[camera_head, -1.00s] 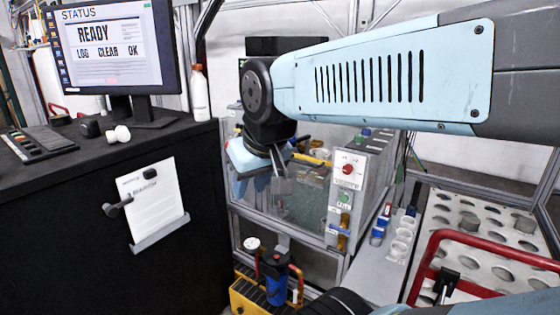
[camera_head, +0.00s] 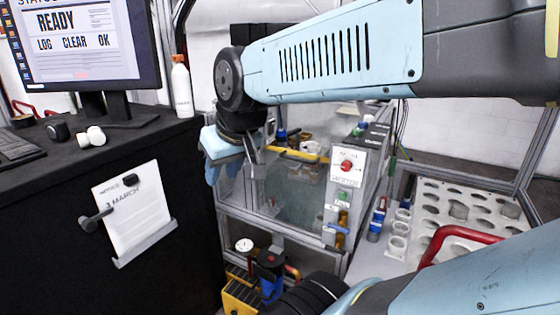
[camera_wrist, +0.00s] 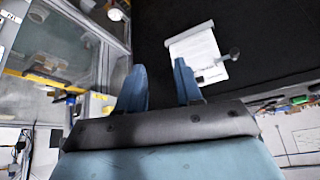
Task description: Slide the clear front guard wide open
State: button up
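The clear front guard (camera_head: 290,195) is a see-through panel on the grey-framed machine beside the black desk. How far open it stands is hard to tell. My gripper (camera_head: 211,172) is by the guard's left end, close to the desk, partly hidden behind my wrist in the head view. In the wrist view my gripper (camera_wrist: 159,66) has two blue fingers spread apart with nothing visible between them. Beyond them are the dark desk front and a white sheet. I cannot tell whether a finger touches the guard or its handle.
A control box (camera_head: 346,168) with a red button stands right of the guard. The black desk (camera_head: 60,245) with a monitor (camera_head: 85,45) and white bottle (camera_head: 181,85) is close on the left. A red tubular handle (camera_head: 455,240) and perforated tray (camera_head: 480,205) are at right.

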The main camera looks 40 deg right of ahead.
jog(key=w+d+f+n+t, duration=0.1)
jog(key=w+f, duration=0.1)
jog(key=w, duration=0.5)
jog(key=w+d+f+t, duration=0.1)
jog(key=w+d+f, duration=0.15)
jog(key=w, duration=0.35)
jog(key=n+g+h, duration=0.2)
jog(key=n+h, duration=0.1)
jog(key=h, duration=1.2)
send_near(296, 160)
jog(key=x, duration=1)
jog(key=shift+w+d+f, duration=0.1)
jog(key=shift+w+d, duration=0.15)
jog(key=shift+d, duration=0.05)
jog(key=shift+c, duration=0.2)
grip_shut()
